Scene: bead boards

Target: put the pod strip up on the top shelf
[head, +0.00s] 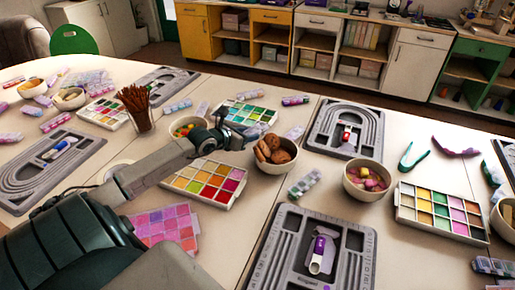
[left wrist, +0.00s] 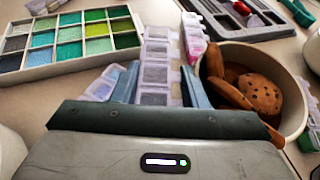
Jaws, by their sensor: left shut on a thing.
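My left gripper (head: 238,128) is over the table's middle, between a green bead tray and a bowl of cookies. In the left wrist view its two blue fingers are closed on a pod strip (left wrist: 155,72), a pale translucent row of lidded compartments that points away from me. I cannot tell whether the strip touches the table. In the head view the strip is mostly hidden by the gripper. Low cabinets with open shelves (head: 313,61) stand along the back wall; I cannot tell which shelf is the top shelf meant. My right gripper is not in view.
The cookie bowl (head: 276,151) is close to the gripper's right; it also shows in the left wrist view (left wrist: 290,112). The green bead tray (head: 246,113) lies to the left in that view (left wrist: 68,42). Grey bead boards (head: 345,128), bowls and other pod strips crowd the table.

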